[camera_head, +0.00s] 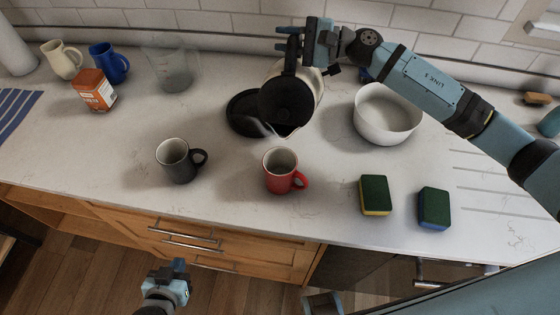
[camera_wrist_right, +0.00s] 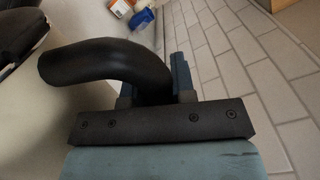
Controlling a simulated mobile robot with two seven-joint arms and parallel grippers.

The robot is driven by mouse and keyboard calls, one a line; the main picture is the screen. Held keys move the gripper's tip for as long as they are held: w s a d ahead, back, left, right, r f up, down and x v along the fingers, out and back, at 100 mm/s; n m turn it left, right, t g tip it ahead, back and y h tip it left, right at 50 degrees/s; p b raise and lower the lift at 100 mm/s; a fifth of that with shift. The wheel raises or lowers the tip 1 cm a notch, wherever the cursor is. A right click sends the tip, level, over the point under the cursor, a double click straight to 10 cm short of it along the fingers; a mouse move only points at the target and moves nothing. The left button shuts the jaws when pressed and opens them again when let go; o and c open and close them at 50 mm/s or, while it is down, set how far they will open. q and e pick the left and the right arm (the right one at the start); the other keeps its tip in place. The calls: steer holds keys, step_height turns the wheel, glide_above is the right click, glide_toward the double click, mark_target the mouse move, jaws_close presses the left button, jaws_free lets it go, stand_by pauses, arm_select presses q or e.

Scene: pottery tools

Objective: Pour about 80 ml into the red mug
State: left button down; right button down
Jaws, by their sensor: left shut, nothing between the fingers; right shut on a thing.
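The red mug (camera_head: 281,170) stands upright on the counter, its handle to the right. A kettle (camera_head: 289,97) with a dark lid is tilted above and behind the mug, its spout toward the mug. No stream of water is visible, and the mug's inside is too small to tell its level. My right gripper (camera_head: 291,45) is shut on the kettle's black handle (camera_wrist_right: 100,62), which also shows in the right wrist view. My left gripper (camera_head: 178,272) is shut and empty, low in front of the counter.
A dark grey mug (camera_head: 174,163) stands left of the red mug. A black kettle base (camera_head: 243,112) lies behind. A white bowl (camera_head: 386,116) and two sponges (camera_head: 375,194) (camera_head: 434,207) are to the right. A clear measuring cup (camera_head: 172,68), an orange box (camera_head: 95,90) and two mugs stand back left.

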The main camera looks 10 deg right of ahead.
steer(key=shift+w+d+r+m, duration=0.25)
steer(key=shift+w+r+m, duration=0.1)
steer(key=shift+w+m, duration=0.35)
